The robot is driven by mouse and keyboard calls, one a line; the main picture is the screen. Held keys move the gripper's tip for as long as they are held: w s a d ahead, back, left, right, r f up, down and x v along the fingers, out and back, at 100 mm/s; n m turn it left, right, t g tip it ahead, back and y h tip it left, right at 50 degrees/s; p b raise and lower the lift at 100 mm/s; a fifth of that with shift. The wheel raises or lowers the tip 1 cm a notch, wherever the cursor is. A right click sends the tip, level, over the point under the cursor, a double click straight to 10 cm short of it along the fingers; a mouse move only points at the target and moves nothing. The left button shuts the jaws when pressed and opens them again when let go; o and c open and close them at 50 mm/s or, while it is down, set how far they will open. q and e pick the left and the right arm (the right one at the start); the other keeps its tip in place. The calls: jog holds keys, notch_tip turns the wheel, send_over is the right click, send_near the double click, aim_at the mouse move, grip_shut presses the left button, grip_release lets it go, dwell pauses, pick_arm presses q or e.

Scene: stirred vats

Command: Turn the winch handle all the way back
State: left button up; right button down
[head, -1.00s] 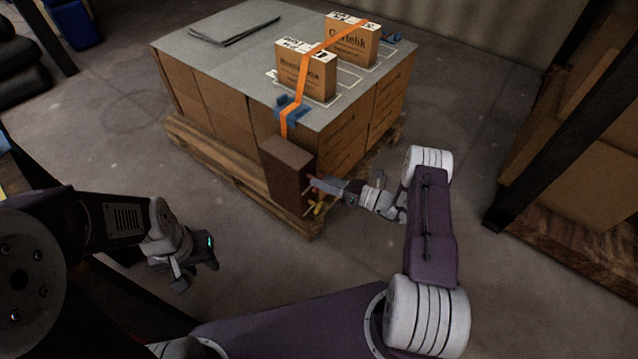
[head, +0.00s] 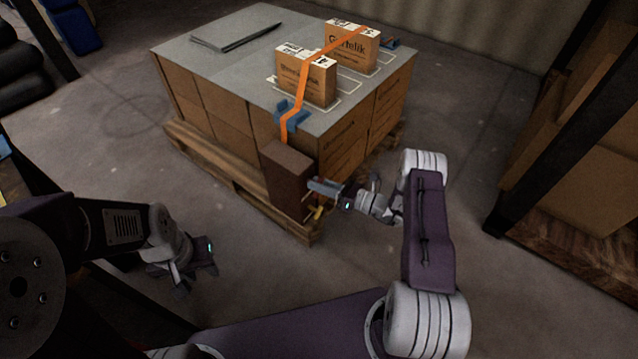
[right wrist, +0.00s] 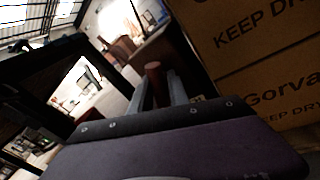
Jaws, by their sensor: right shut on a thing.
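The winch is a dark brown box (head: 288,178) at the near corner of the loaded pallet, below an orange strap (head: 303,92). Its handle has a reddish-brown round grip (right wrist: 153,72), which shows between the two fingers in the right wrist view. My right gripper (head: 318,187) is shut on this grip at the winch's right side. In the head view the fingers hide most of the handle. A small yellow part (head: 318,212) shows just below the gripper. My left gripper (head: 190,276) hangs apart from the winch at lower left; its finger gap is unclear.
Two labelled cartons (head: 306,75) (head: 351,46) stand under the strap on the grey-topped load. A flat grey sheet (head: 236,35) lies at the back left. A dark rack post (head: 545,130) stands at right. The floor (head: 120,110) left of the pallet is clear.

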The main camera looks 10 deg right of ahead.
jog(key=shift+a+r+n+h+p, duration=0.1)
jog(key=shift+r+n+h+p, duration=0.2)
jog(key=shift+n+p, duration=0.7)
jog(key=n+p, duration=0.2)
jog(key=n, duration=0.1)
jog(key=shift+s+a+h, duration=0.1)
jog(key=shift+s+h, duration=0.05)
jog(key=shift+h, duration=0.15)
jog(key=n+p, duration=0.2)
jog(key=n+h+p, duration=0.1)
jog(key=n+p, duration=0.1)
jog(key=n, duration=0.1)
jog(key=shift+s+a+h, duration=0.1)
jog(key=shift+a+h, duration=0.05)
jog(key=shift+h, duration=0.15)
jog(key=n+h+p, duration=0.1)
jog(key=n+p, duration=0.1)
jog(key=n+t+p, duration=0.1)
jog(key=n+p, duration=0.1)
jog(key=n, duration=0.1)
jog(key=shift+s+a+f+h+p, duration=0.1)
jog(key=shift+f+h+p, duration=0.1)
jog(key=shift+h+p, duration=0.15)
jog(key=shift+f+n+t+h+p, duration=0.15)
jog(key=shift+n+t+h+p, duration=0.15)
jog(key=shift+n+p, duration=0.55)
jog(key=shift+f+n+t+h+p, duration=0.15)
jog(key=shift+n+t+p, duration=0.2)
jog(key=shift+n, duration=0.9)
